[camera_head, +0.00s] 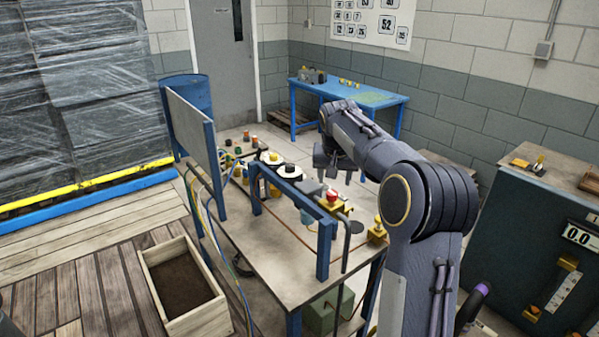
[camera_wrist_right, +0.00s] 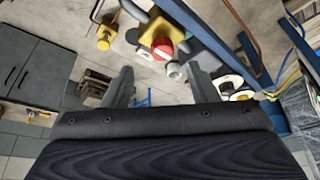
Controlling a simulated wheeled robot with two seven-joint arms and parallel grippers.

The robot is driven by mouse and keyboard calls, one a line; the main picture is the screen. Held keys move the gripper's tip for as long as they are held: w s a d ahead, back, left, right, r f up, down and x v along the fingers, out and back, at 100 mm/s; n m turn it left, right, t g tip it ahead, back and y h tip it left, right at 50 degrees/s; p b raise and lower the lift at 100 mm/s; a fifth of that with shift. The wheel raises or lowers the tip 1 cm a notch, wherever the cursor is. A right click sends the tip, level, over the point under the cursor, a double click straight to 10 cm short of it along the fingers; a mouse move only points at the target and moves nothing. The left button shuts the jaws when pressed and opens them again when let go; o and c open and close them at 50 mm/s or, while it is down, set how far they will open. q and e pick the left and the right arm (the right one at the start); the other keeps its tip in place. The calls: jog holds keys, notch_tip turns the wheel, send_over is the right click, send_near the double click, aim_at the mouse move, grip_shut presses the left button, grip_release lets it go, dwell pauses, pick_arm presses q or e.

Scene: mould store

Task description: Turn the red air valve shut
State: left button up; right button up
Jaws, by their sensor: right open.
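The red air valve (camera_head: 332,196) sits on a yellow mount at the front right of the workbench. In the right wrist view the red valve (camera_wrist_right: 163,47) shows on its yellow block beyond the fingertips. My right gripper (camera_head: 342,168) is open and hangs just behind the valve in the head view. In the right wrist view its two fingers (camera_wrist_right: 160,82) stand wide apart with nothing between them, apart from the valve. My left gripper is not in view.
The workbench (camera_head: 278,262) carries a blue frame (camera_head: 290,192), white discs, coloured knobs and cables. A yellow fitting (camera_head: 377,233) stands right of the valve. A wooden box of soil (camera_head: 183,284) is at left. A dark cabinet (camera_head: 525,250) stands at right.

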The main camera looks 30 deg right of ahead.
aim_at(332, 193)
jog(key=x, duration=0.2)
jog(key=p+x, duration=0.1)
jog(key=x, duration=0.4)
jog(key=shift+w+d+f+p, duration=0.2)
jog(key=shift+w+p, duration=0.15)
jog(key=shift+w, duration=0.15)
jog(key=shift+c, duration=0.4)
jog(key=c, duration=0.9)
